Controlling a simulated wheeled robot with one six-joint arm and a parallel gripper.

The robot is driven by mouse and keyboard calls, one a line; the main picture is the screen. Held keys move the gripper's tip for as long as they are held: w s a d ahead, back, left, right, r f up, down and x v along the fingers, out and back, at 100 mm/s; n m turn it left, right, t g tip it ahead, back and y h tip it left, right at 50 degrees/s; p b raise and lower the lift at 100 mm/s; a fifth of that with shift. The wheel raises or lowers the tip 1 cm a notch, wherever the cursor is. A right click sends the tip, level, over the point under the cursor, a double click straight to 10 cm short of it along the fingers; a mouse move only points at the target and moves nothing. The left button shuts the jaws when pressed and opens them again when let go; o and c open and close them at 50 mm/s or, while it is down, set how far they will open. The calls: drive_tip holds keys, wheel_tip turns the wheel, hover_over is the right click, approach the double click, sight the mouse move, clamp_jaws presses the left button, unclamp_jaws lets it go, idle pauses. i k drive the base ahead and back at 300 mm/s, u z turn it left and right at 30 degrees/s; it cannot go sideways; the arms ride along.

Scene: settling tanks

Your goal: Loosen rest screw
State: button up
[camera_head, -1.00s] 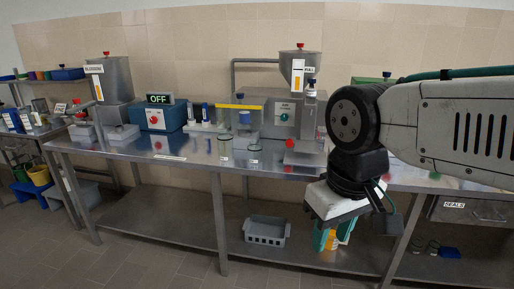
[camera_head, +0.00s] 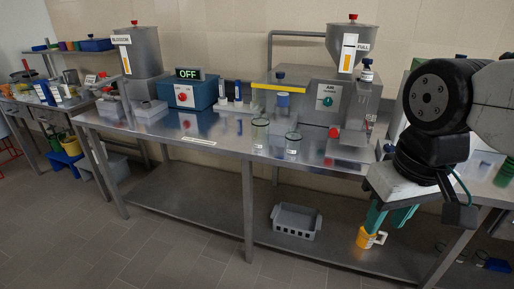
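No part is labelled as the rest screw. A small red knob (camera_head: 335,132) shows on the front of the grey machine (camera_head: 304,103) with the green dial, and may be it. A silver plate-like part (camera_head: 350,140) stands beside the knob, at the machine's lower right. My gripper (camera_head: 385,224) hangs to the right of the machine, in front of the table's edge, pointing down. Its teal fingers look apart. A yellow-orange jug-like thing (camera_head: 366,238) shows by the fingertips, apparently on the lower shelf behind them.
Two glass beakers stand on the steel table, one of them the left beaker (camera_head: 260,135). A blue box (camera_head: 192,95) reading OFF is further left. A grey basket (camera_head: 297,222) is on the lower shelf. The floor in front is clear.

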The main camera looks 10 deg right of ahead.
sight(388, 148)
drive_tip(key=z, duration=0.9)
drive_tip(key=k, duration=0.55)
drive_tip(key=u, duration=0.3)
drive_tip(key=i, duration=1.1)
drive_tip(key=z, duration=0.4)
